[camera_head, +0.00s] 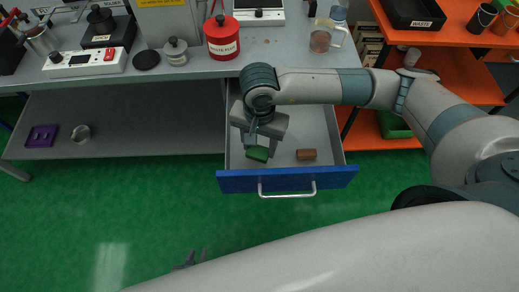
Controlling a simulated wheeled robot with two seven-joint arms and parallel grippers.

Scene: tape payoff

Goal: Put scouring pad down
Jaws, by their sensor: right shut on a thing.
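The green scouring pad (257,154) is inside the open drawer (330,135), toward its left side. My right gripper (257,146) points down into the drawer from above and is shut on the pad. The gripper hides part of the pad, and I cannot tell whether the pad touches the drawer floor. My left gripper (190,259) shows only as dark fingertips at the bottom, behind my pale arm, far from the drawer; its opening is unclear.
A brown block (306,155) lies in the drawer, right of the pad. The blue drawer front (290,180) has a metal handle (288,193). The grey bench (205,68) above carries a red waste can (222,38). An orange shelf (450,75) stands at right.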

